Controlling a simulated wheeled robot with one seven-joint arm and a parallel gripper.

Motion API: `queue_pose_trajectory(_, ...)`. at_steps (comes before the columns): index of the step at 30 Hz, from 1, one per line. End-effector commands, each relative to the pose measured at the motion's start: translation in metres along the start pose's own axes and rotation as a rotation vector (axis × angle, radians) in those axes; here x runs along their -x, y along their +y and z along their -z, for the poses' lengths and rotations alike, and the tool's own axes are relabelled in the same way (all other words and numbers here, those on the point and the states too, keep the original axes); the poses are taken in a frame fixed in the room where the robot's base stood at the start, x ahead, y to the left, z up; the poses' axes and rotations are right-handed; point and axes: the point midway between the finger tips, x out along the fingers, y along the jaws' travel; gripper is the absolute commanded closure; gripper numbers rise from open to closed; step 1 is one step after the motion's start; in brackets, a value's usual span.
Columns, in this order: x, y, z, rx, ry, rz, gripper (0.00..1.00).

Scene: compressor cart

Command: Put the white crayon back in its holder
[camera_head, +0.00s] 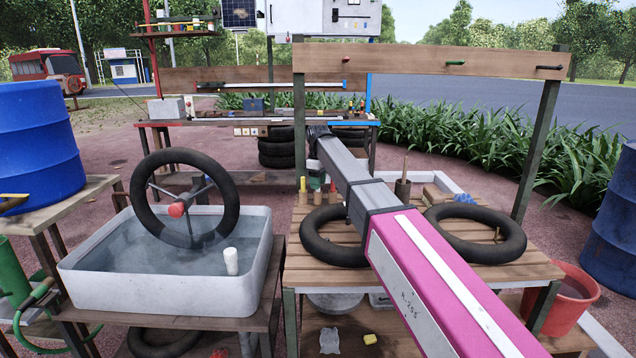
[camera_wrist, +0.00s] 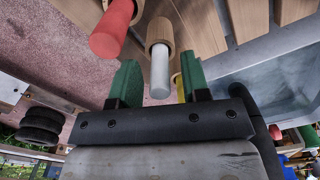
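The white crayon (camera_wrist: 160,82) shows in the wrist view with its lower part inside a tan wooden holder (camera_wrist: 161,38). Its free end points toward my gripper's palm. My gripper (camera_wrist: 157,72) is open, its green fingers on either side of the crayon, with a visible gap on each side. In the head view my gripper (camera_head: 315,180) is above the holder row at the table's back left edge. There it hides the white crayon.
A red crayon (camera_wrist: 112,30) in its own holder is close beside one finger. A yellow crayon (camera_head: 302,184) stands on the other side. Two tires (camera_head: 331,247) (camera_head: 478,240) lie on the table. A water tub (camera_head: 170,298) with a white cylinder (camera_head: 231,261) stands left.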

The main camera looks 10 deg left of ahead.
Motion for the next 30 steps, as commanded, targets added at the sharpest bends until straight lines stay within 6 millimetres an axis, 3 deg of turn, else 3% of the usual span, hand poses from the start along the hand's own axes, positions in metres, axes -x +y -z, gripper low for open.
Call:
queue_pose_trajectory(8,0.019,0.001,0.001,0.0,0.001,-0.002,0.58)
queue_pose_trajectory(22,0.105,0.001,0.001,0.0,0.001,-0.001,0.58)
queue_pose_trajectory(30,0.122,0.0,0.0,0.0,0.0,0.0,0.58)
